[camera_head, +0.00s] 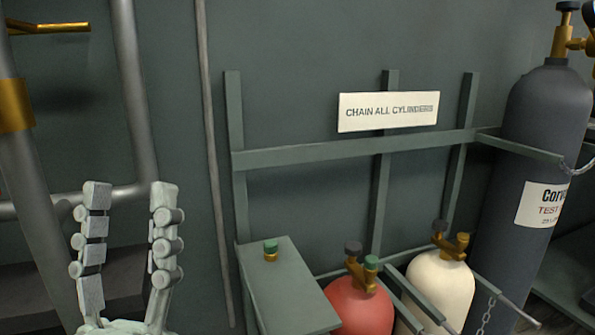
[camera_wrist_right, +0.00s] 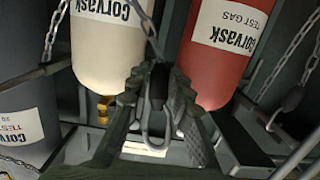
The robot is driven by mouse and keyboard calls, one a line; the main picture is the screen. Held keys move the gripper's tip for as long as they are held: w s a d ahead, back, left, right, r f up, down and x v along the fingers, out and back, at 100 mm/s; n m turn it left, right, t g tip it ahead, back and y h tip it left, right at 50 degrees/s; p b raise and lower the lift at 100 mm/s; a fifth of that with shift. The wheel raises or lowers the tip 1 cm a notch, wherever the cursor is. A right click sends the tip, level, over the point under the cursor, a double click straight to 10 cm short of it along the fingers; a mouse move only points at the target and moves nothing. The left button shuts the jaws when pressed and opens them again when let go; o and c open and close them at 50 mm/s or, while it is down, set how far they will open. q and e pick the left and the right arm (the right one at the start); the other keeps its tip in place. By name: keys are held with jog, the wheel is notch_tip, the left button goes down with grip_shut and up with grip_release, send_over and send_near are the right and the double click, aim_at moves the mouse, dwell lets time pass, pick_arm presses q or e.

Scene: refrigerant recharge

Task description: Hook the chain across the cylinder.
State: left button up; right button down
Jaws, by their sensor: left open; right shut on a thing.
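My left gripper (camera_head: 131,190) is open and empty at the lower left of the head view, away from the cylinders. My right gripper (camera_wrist_right: 157,78) is shut on a dark-bodied hook (camera_wrist_right: 157,92) with a metal loop in the right wrist view. A chain (camera_wrist_right: 146,28) runs from the hook up past the white cylinder (camera_wrist_right: 107,55). The red cylinder (camera_wrist_right: 213,50) is right of it. In the head view, the red cylinder (camera_head: 362,308), white cylinder (camera_head: 440,286) and tall dark grey cylinder (camera_head: 545,125) stand by the rack. My right gripper is outside the head view.
A green rack (camera_head: 340,152) carries a sign (camera_head: 388,111). A green box (camera_head: 288,290) with a small capped brass fitting stands left of the red cylinder. Pipes (camera_head: 130,80) stand at left. Another chain (camera_wrist_right: 303,40) and hook (camera_wrist_right: 285,108) hang at the right of the wrist view.

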jog(key=shift+w+d+r, duration=0.5)
jog(key=shift+w+r, duration=0.05)
jog(key=shift+w, duration=0.1)
jog(key=shift+w+d+r, duration=0.2)
jog(key=shift+d, duration=0.05)
dwell(0.5)
jog(key=shift+s+a+f, duration=0.1)
jog(key=shift+s+f, duration=0.05)
jog(key=shift+f, duration=0.05)
jog(key=shift+s+a+f, duration=0.2)
jog(key=shift+w+d+f+b, duration=0.1)
jog(key=shift+d+f+b, duration=0.05)
jog(key=shift+f+b, duration=0.15)
dwell(0.5)
